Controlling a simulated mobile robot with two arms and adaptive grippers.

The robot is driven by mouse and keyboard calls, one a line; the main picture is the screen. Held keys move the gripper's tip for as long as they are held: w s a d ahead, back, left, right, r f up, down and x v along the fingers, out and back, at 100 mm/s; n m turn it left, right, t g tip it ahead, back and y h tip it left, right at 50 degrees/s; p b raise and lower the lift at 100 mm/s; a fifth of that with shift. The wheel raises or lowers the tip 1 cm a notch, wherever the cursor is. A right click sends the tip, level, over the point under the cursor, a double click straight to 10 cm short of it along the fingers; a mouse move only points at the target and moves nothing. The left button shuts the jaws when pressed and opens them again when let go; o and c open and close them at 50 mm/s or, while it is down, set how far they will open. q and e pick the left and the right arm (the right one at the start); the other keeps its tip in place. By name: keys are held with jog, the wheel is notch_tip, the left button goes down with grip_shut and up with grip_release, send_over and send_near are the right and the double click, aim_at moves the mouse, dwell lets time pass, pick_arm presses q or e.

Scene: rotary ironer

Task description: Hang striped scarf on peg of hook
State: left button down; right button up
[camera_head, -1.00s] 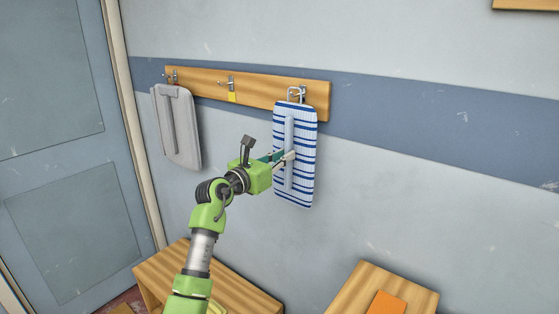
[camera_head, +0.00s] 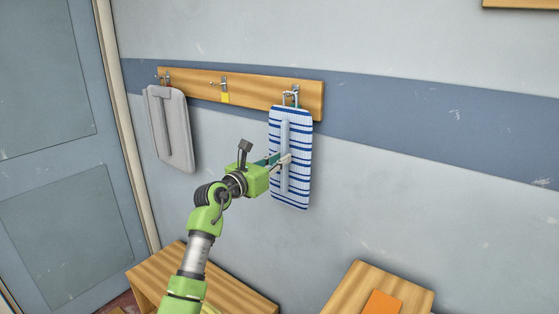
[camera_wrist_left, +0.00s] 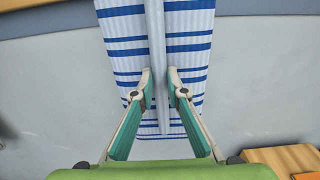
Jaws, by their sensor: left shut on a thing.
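The striped scarf (camera_head: 297,180), white with blue stripes, hangs flat and upright in front of the right end of the wooden peg board (camera_head: 190,84). A hanging loop at its top is at the right hook (camera_head: 293,94); I cannot tell whether it is over the peg. My left gripper (camera_head: 283,162) is shut on the light grey bar down the scarf's front. In the left wrist view the fingers (camera_wrist_left: 161,88) close on both sides of that bar, with the striped scarf (camera_wrist_left: 125,50) behind it. My right gripper is not in view.
A grey scarf-like piece (camera_head: 170,130) hangs on the left hook. The middle hook (camera_head: 223,85) is bare, with a yellow tag (camera_head: 225,98) below it. Wooden benches stand low at the left and right (camera_head: 350,290), the right one with an orange item (camera_head: 383,303).

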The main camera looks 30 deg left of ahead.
pick_arm(q)
jog(key=c, duration=1.9)
grip_release()
jog(key=s, duration=0.8)
jog(key=s+a, duration=0.1)
jog(key=s, duration=0.3)
